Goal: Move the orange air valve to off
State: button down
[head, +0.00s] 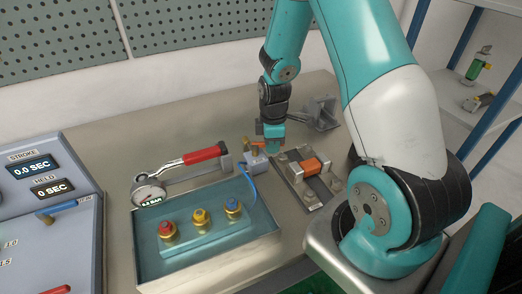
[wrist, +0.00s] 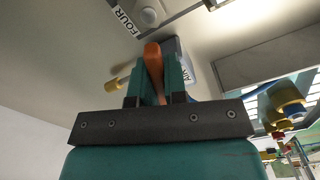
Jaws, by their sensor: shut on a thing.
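The orange air valve's lever (wrist: 153,58) stands between the two teal fingers of my gripper (wrist: 160,85) in the wrist view, and they are shut on it. The lever sits on a small grey block with a partly covered label (wrist: 187,72). In the head view the grey valve block (head: 256,162) stands on the bench behind the tray, with a blue hose from it. My gripper (head: 269,147) is over the block and hides much of the lever there. A brass fitting (wrist: 118,83) sticks out beside the block.
A red-handled lever tool with a gauge (head: 150,194) lies left of the valve. In front is a tray (head: 140,245) with red, yellow and blue-topped fittings. A metal fixture with an orange piece (head: 310,165) stands close on the right. A control panel (head: 40,215) is far left.

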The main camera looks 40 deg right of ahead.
jog(key=shift+w+n, duration=0.2)
jog(key=shift+n, duration=0.1)
jog(key=n, duration=0.1)
jog(key=w+n, duration=0.1)
jog(key=shift+d+n, duration=0.35)
jog(key=shift+n, duration=0.05)
jog(key=c, duration=1.1)
grip_release()
notch_tip(320, 180, up, 18)
jog(key=b, duration=0.1)
jog(key=shift+f+b, duration=0.25)
jog(key=shift+b, duration=0.15)
jog(key=shift+a, duration=0.15)
jog(key=s+a+r+m+y, duration=0.1)
jog(key=s+a+r, duration=0.15)
jog(key=a, duration=0.45)
jog(key=s+a+r+m+y, duration=0.1)
jog(key=s+a+m, duration=0.15)
jog(key=a, duration=0.45)
jog(key=s+a+r+m+y, duration=0.1)
jog(key=s+a+m+y, duration=0.1)
jog(key=s+a, duration=0.9)
jog(key=shift+s+a+r+m, duration=0.35)
jog(key=shift+s+m, duration=0.2)
jog(key=shift+s, duration=0.55)
